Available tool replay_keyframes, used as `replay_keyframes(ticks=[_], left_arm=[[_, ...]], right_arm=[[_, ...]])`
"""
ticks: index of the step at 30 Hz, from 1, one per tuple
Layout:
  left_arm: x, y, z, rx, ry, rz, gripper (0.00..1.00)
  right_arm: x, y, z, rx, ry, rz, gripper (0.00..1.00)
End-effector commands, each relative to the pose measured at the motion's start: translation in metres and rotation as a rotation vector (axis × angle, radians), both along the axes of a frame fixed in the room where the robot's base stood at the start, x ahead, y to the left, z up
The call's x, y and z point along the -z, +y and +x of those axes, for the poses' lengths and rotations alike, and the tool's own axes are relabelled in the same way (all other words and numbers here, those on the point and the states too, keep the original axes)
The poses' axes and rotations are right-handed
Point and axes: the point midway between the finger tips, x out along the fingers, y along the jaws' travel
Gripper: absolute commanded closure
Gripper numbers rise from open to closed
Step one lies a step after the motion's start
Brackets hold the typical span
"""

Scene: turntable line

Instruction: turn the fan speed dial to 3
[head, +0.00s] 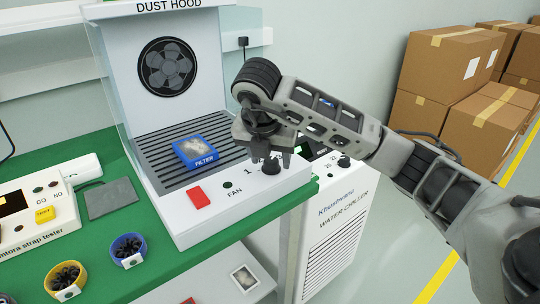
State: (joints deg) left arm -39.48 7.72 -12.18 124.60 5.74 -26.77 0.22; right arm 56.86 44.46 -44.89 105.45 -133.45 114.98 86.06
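The dust hood (185,220) stands on the green bench with its control panel along the front edge. The fan speed dial (271,167) is a dark round knob at the right of that panel, by the FAN label (235,191). A "1" shows at its left; the other marks and the dial's pointer are hidden or too small to read. My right gripper (272,158) points down at the dial with its fingers apart, one to each side just above it. I cannot tell whether they touch it. My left gripper is not in view.
A red switch (198,197) and a small dark green button (227,184) sit left of the dial. A blue filter (194,152) lies on the hood's grille. The white water chiller (335,235) stands right of the bench. Cardboard boxes (446,75) are stacked behind my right arm.

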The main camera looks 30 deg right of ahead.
Motion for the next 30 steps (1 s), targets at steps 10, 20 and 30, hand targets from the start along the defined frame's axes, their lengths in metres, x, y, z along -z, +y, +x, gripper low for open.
replay_keyframes(ticks=[10,20,30], left_arm=[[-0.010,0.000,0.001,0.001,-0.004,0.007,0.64],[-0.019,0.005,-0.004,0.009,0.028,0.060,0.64],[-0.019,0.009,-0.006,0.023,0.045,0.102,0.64]], right_arm=[[-0.018,0.004,-0.003,-0.003,-0.003,-0.002,0.49],[-0.091,0.025,-0.022,-0.002,-0.007,-0.003,0.49],[-0.141,0.043,-0.038,-0.001,-0.003,-0.001,0.49]])
